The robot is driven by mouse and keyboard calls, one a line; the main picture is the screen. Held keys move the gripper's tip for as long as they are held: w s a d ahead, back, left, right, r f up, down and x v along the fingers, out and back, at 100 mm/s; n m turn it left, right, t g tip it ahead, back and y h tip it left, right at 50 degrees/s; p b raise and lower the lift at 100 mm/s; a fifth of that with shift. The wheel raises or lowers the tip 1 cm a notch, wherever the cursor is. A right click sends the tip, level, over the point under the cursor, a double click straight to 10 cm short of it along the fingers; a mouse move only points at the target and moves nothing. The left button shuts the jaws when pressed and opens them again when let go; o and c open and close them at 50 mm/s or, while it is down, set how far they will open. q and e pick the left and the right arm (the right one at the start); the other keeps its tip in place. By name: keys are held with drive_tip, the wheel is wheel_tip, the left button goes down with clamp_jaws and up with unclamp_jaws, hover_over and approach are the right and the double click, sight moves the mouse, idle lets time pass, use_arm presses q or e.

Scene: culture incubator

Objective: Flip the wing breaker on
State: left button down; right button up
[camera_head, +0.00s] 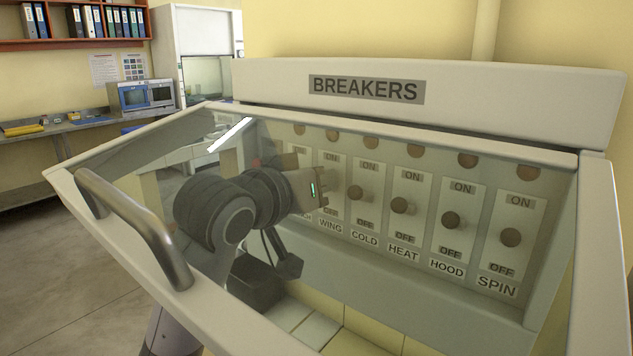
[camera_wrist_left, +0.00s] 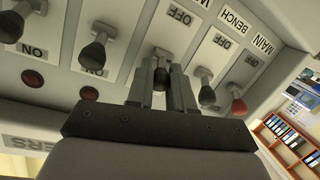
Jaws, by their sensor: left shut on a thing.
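The breaker panel carries a row of labelled switches. In the head view, the wing breaker's plate (camera_head: 331,172) shows ON at its top and OFF below, above the WING label (camera_head: 330,226). My left gripper (camera_head: 323,192) covers its lever there. In the left wrist view, where the panel appears upside down, my left gripper (camera_wrist_left: 160,82) is shut on the wing breaker's dark knob (camera_wrist_left: 159,86), third from the MAIN end. The lever's exact setting is hard to tell. My right gripper is not in view.
A clear cover with a metal handle (camera_head: 140,228) stands raised in front; my left arm shows through it. The cold (camera_head: 355,192) and heat (camera_head: 402,205) knobs lie to the right. In the wrist view, a bench knob (camera_wrist_left: 207,96) and red main knob (camera_wrist_left: 239,107) are close by.

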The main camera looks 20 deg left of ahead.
use_arm(q)
drive_tip(key=c, duration=1)
unclamp_jaws()
drive_tip(key=shift+f, duration=0.1)
